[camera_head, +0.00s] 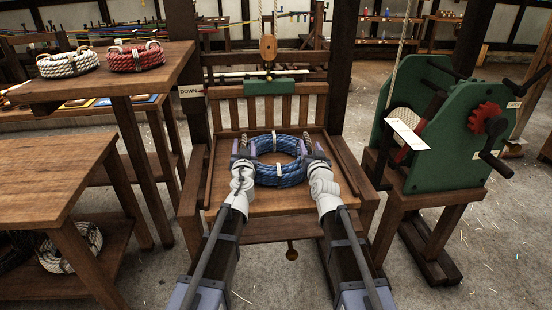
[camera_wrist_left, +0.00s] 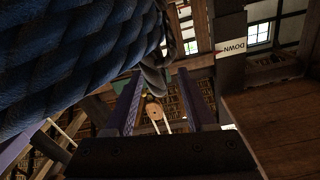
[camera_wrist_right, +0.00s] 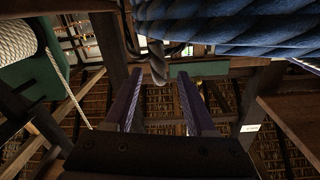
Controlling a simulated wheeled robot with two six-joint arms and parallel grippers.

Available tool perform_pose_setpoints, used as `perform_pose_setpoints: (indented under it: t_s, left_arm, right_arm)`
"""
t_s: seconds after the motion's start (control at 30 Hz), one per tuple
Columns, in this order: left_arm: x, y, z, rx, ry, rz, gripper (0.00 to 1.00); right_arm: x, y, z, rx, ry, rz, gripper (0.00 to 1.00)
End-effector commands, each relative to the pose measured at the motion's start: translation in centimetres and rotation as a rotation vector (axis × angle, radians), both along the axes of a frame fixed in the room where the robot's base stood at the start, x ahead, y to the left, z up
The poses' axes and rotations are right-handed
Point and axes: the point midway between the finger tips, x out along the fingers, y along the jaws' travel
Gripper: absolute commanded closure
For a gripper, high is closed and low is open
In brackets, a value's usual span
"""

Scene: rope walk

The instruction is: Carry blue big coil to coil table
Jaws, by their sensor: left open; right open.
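The blue big coil (camera_head: 279,175) lies on the wooden platform (camera_head: 280,206) in front of a slatted back. It has pale ties at its top and bottom. My left gripper (camera_head: 240,146) is open at the coil's left side, and my right gripper (camera_head: 311,147) is open at its right side. In the left wrist view the coil (camera_wrist_left: 75,60) fills the upper left, beside the open jaws. In the right wrist view the coil (camera_wrist_right: 225,28) crosses the top. Whether the fingers touch it I cannot tell. A wooden table (camera_head: 95,87) at the upper left bears other coils.
A white coil (camera_head: 67,63) and a red coil (camera_head: 137,56) lie on that table. A lower bench (camera_head: 45,170) stands at left, with coils on its shelf. A green crank machine (camera_head: 445,150) stands at right. A wooden pulley (camera_head: 267,47) hangs above. Floor is clear at lower right.

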Motion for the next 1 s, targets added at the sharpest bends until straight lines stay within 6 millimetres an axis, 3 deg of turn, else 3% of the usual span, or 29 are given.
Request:
perform_pose_setpoints:
  t_s: [0.1,0.23,0.57,1.0]
  left_arm:
    - [2.3,0.2,0.0,0.000,0.000,0.001,0.45]
    - [3.7,0.3,0.0,0.000,0.000,0.000,0.45]
    - [4.1,0.4,0.0,0.000,0.000,-0.001,0.45]
    - [4.1,0.4,0.0,0.000,0.000,0.000,0.92]
  right_arm:
    - [2.3,0.2,0.0,0.000,0.000,0.000,0.44]
    - [3.7,0.4,0.0,0.001,0.000,0.000,0.44]
    - [4.1,0.4,0.0,0.000,0.000,0.000,0.44]
    - [4.1,0.4,0.0,0.000,0.000,0.000,0.92]
